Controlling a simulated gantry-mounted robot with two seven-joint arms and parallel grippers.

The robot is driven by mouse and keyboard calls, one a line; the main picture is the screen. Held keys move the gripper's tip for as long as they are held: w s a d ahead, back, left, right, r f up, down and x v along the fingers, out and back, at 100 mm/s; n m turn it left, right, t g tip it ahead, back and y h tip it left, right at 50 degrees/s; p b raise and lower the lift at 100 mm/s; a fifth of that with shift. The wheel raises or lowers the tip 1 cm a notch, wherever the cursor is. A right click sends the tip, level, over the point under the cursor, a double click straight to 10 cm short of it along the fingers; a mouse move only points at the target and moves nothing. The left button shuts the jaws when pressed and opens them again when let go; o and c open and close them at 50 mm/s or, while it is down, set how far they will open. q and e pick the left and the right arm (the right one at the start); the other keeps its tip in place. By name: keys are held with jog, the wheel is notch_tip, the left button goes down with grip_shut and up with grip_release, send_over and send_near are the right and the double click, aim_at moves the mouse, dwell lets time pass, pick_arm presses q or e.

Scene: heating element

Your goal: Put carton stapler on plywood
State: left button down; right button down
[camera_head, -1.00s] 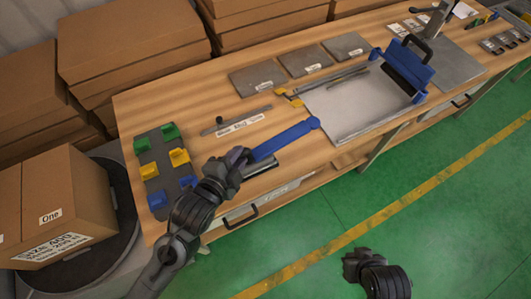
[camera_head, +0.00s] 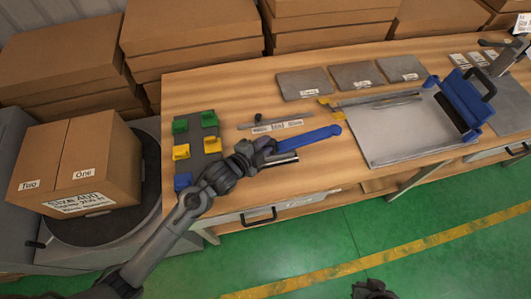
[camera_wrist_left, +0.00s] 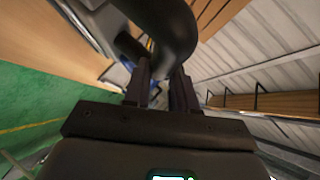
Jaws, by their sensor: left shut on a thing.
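My left gripper (camera_head: 262,152) is shut on a long blue-handled tool with a dark and metallic lower part, which looks like the carton stapler (camera_head: 312,138). The tool points right, over the front left part of the wooden table. The wrist view shows the two dark fingers (camera_wrist_left: 165,90) with a dark curved part between and above them. I cannot tell whether the tool touches the table. I cannot pick out the plywood for sure; the bare wood tabletop (camera_head: 235,92) shows around the tool. My right gripper (camera_head: 372,290) is only partly visible at the bottom edge.
A grey plate with a blue press (camera_head: 395,140) stands right of the tool. Labelled grey plates (camera_head: 302,84) lie at the back. A dark mat with coloured holders (camera_head: 205,165) lies left of the gripper. A labelled carton (camera_head: 85,160) sits on a round turntable farther left.

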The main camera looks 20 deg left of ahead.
pick_arm(q)
jog(key=shift+w+a+f, duration=0.2)
jog(key=shift+w, duration=0.25)
jog(key=shift+w+a+f, duration=0.15)
jog(key=shift+w+a, duration=0.05)
jog(key=shift+w, duration=0.2)
jog(key=shift+f, duration=2.05)
jog(key=c, duration=1.3)
grip_release()
jog(key=shift+s+f+b, duration=0.1)
jog(key=shift+f+b, duration=0.15)
jog(key=shift+b, duration=0.05)
jog(key=o, duration=0.4)
